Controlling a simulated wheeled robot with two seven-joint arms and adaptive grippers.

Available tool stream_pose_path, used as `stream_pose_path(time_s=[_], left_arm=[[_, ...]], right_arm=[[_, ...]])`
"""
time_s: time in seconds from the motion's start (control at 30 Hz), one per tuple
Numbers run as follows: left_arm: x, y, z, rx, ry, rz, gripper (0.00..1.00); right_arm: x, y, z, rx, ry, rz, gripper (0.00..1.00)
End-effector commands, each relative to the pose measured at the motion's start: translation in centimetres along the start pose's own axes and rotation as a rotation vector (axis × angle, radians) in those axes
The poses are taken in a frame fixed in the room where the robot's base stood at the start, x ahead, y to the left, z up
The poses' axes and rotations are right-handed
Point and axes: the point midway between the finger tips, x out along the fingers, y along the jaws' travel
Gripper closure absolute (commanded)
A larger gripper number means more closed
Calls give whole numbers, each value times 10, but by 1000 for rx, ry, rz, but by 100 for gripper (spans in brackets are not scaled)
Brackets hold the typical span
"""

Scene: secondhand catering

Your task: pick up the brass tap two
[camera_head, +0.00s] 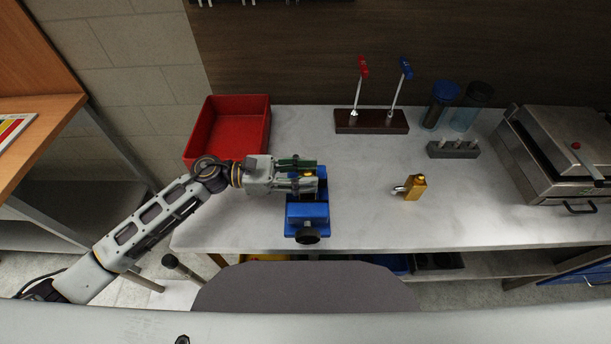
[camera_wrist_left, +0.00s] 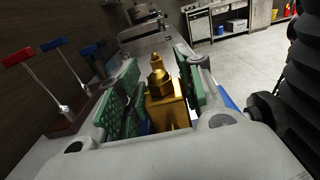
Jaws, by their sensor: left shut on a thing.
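My left gripper (camera_head: 306,175) is over the blue vise (camera_head: 308,213) on the worktop. In the left wrist view, a brass tap (camera_wrist_left: 165,105) sits between the green finger pads of this gripper (camera_wrist_left: 160,88), which is shut on it. My right gripper is not in view.
A red bin (camera_head: 229,128) stands behind my left gripper. A dark block (camera_head: 371,122) with red- and blue-handled tools, two dark cups (camera_head: 440,103), a grey holder (camera_head: 453,150) and a metal grill (camera_head: 570,150) line the back and right. Worktop around the lone tap is clear.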

Motion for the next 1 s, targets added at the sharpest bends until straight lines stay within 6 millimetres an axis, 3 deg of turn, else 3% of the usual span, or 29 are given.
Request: stream_pose_path(time_s=[0.53, 1.0], left_arm=[[0, 0, 60, 3, -1, 0, 100], [0, -53, 54, -1, -1, -1, 100]], right_arm=[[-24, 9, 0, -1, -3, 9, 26], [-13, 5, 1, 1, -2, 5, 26]])
